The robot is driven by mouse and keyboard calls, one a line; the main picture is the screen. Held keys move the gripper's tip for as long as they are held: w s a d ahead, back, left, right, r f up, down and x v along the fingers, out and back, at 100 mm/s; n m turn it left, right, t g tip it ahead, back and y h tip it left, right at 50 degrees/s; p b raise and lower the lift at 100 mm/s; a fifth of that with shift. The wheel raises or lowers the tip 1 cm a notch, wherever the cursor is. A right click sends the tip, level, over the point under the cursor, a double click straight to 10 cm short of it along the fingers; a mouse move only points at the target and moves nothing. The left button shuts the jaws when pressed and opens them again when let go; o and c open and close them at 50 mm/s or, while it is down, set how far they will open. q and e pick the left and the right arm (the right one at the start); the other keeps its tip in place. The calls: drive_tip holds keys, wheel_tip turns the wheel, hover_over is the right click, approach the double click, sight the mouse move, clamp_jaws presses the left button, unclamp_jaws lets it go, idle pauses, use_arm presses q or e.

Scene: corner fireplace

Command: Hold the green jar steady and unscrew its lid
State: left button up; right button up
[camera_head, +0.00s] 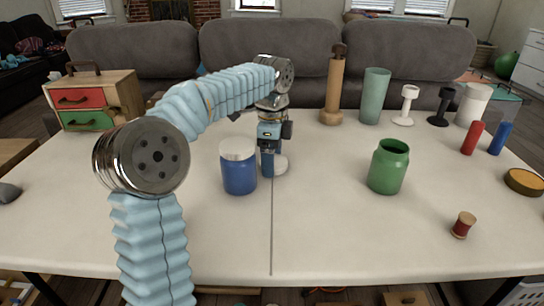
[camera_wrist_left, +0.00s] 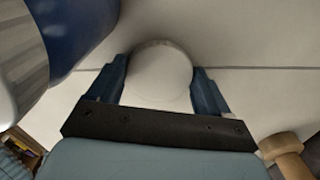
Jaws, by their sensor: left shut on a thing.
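The green jar (camera_head: 388,167) stands upright on the right half of the white table. Its top shows a bare green rim with no lid on it. My left gripper (camera_head: 272,168) points down at mid-table, left of the jar and well apart from it. It is shut on a white rounded thing (camera_head: 281,164), which also shows between the two blue fingers in the left wrist view (camera_wrist_left: 160,76). A round, flat, dark-sided disc with a mustard top (camera_head: 524,181) lies at the right edge; I cannot tell whether it is a lid. My right gripper is not in view.
A blue-and-white jar (camera_head: 239,169) stands close left of my left gripper. A thread spool (camera_head: 463,225) is in front of the green jar. Red (camera_head: 472,138) and blue (camera_head: 500,138) cylinders stand right. A teal cup (camera_head: 374,97) is behind. The front middle is clear.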

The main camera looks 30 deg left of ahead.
use_arm(q)
drive_tip(key=o, duration=1.1)
wheel_tip(320, 180, up, 12)
drive_tip(key=p, duration=0.3)
drive_tip(key=shift+r, duration=0.1)
